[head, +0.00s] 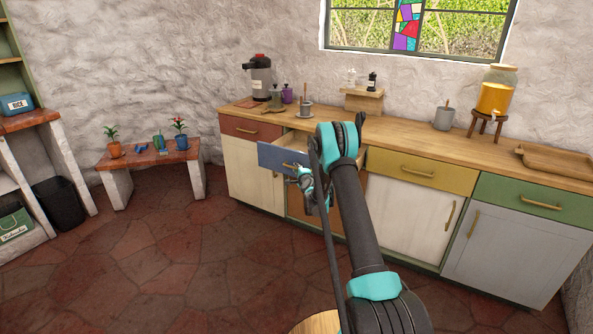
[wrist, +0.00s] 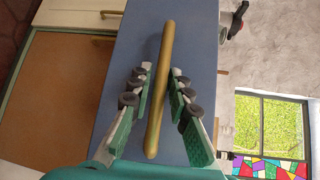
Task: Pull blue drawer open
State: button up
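The blue drawer (head: 272,156) stands partly out from the counter front, and its pale inside shows behind the front. In the wrist view its blue front (wrist: 201,65) fills the middle, with a long brass handle (wrist: 157,100) across it. My gripper (head: 300,172) is at the drawer front in the head view, where the arm partly hides the drawer. In the wrist view my gripper's (wrist: 161,82) fingers are apart, one on each side of the handle, with visible gaps between the pads and the handle.
A red drawer (head: 245,128) is left of the blue one and a yellow drawer (head: 420,171) is right. A green drawer (head: 535,203) is farther right. Cups and a dispenser (head: 496,92) stand on the wooden counter (head: 410,137). The stone floor (head: 150,255) at left is clear.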

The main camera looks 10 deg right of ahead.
jog(key=shift+o, duration=1)
jog(key=shift+s, duration=0.1)
jog(key=v, duration=1.1)
jog(key=shift+s, duration=0.4)
jog(key=shift+r, duration=0.1)
